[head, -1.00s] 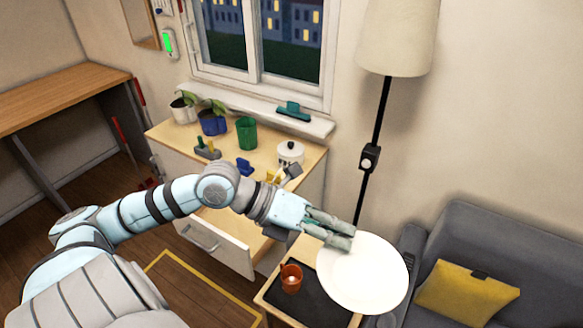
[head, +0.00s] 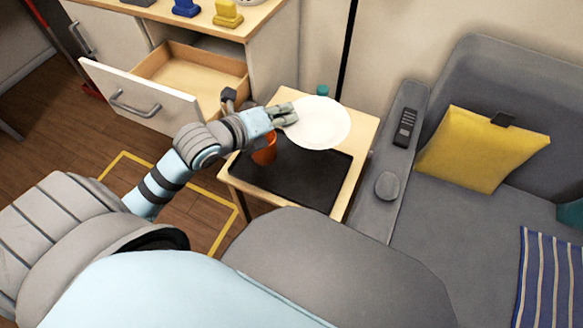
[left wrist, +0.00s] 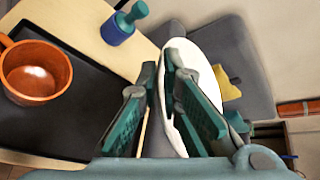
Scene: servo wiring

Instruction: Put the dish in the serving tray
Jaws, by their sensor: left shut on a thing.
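The dish (head: 322,124) is a white, round plate; it also shows tilted on edge in the left wrist view (left wrist: 208,45). My left gripper (head: 290,115) is shut on the dish's left rim; its teal finger pads (left wrist: 172,100) show on both sides of the rim. The serving tray (head: 300,178) is black and flat and lies on a small wooden side table. In the head view the dish overlaps the tray's back edge and the table behind it. The gap beneath the dish is hard to tell. My right gripper is not in view.
An orange cup (head: 265,150) stands at the tray's left side, close to my left wrist. A blue and teal object (left wrist: 118,28) stands on the table (head: 362,130) behind the tray. An open drawer (head: 185,80) is on the left, a grey sofa (head: 400,205) on the right.

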